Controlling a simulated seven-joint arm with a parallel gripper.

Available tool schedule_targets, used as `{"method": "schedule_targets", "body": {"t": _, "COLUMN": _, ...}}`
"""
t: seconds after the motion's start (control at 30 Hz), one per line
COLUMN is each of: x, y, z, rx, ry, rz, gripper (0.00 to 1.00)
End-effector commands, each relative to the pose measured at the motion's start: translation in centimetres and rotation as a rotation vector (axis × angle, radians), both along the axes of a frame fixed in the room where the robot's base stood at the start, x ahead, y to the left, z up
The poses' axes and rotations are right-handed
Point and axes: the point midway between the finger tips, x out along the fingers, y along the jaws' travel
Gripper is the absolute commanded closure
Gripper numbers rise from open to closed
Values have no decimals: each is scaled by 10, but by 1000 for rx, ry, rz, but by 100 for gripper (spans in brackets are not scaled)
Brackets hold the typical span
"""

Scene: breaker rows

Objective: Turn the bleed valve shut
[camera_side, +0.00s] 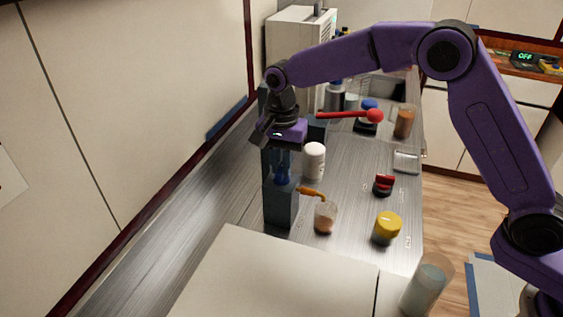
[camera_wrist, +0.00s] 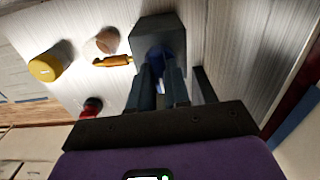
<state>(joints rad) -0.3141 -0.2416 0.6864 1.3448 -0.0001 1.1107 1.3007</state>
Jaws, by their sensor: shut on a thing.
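The bleed valve appears as a dark grey block (camera_side: 281,207) with an orange spout (camera_side: 312,192) and a blue handle (camera_side: 282,175) on top. The wrist view also shows the block (camera_wrist: 150,30), the orange spout (camera_wrist: 114,60) and the blue handle (camera_wrist: 157,56). My gripper (camera_side: 281,163) points down over the block. Its fingers (camera_wrist: 161,78) are shut on the blue handle, one on each side. The fingers and palm hide part of the handle, so its exact turn cannot be told.
A small beaker (camera_side: 325,217) stands below the spout. A white bottle (camera_side: 314,160) is close behind my gripper. A red lever (camera_side: 348,115) reaches out behind it. A red knob (camera_side: 384,185), a yellow-lidded jar (camera_side: 387,228) and a brown-filled beaker (camera_side: 403,121) stand to the right.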

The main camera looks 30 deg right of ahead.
Motion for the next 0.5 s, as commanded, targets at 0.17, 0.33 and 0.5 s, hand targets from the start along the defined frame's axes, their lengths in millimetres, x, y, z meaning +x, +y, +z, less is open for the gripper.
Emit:
{"method": "schedule_targets", "body": {"t": 0.17, "x": 0, "y": 0, "z": 1, "rx": 0, "ry": 0, "rz": 92, "gripper": 100}}
{"method": "schedule_targets", "body": {"t": 0.33, "x": 0, "y": 0, "z": 1, "rx": 1, "ry": -1, "rz": 231, "gripper": 100}}
{"method": "schedule_targets", "body": {"t": 0.5, "x": 0, "y": 0, "z": 1, "rx": 1, "ry": -1, "rz": 392, "gripper": 100}}
